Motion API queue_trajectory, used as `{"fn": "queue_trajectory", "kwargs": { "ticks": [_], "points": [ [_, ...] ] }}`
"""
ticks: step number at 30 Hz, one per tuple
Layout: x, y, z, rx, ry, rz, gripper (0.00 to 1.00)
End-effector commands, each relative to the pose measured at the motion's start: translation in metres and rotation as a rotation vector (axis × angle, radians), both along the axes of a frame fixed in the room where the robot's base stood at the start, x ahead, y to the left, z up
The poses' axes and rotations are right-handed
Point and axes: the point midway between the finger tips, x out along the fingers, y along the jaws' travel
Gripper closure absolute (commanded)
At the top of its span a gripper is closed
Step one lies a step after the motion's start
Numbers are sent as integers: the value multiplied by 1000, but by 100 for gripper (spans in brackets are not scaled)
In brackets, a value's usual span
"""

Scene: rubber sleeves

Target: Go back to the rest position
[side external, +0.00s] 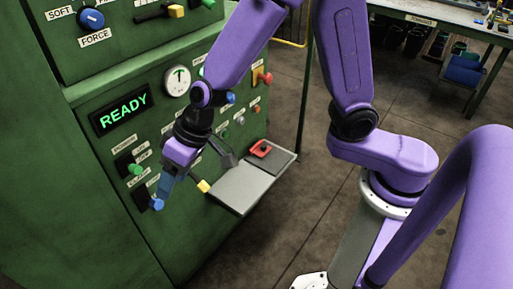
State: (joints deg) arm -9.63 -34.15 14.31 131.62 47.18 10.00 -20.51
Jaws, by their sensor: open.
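My gripper (196,174) hangs in front of the green machine's control panel (150,88), pointing down. Its jaws are apart and I see nothing held between them. The left finger is close to a blue knob (157,203) in the picture; I cannot tell whether they touch. A yellow-tipped lever (203,186) shows just below the hand. My wrist and hand hide part of the lower panel. No marker of a rest position shows.
A lit display (122,110) reads READY, beside a round gauge (177,81). A grey shelf (238,190) juts out at the lower right of the panel, with a red part (260,149) on its dark end. Open floor (300,210) lies right of it. A workbench (440,16) stands behind.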

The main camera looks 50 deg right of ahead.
Motion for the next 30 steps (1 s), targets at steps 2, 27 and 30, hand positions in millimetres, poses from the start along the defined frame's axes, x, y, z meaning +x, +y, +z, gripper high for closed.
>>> {"fn": "queue_trajectory", "kwargs": {
  "ticks": [2,27,30],
  "points": [
    [-17,-9,9,-3,16,76,39],
    [-192,-199,53,-373,78,685,39],
    [-202,-218,56,-423,68,715,39]
  ]
}}
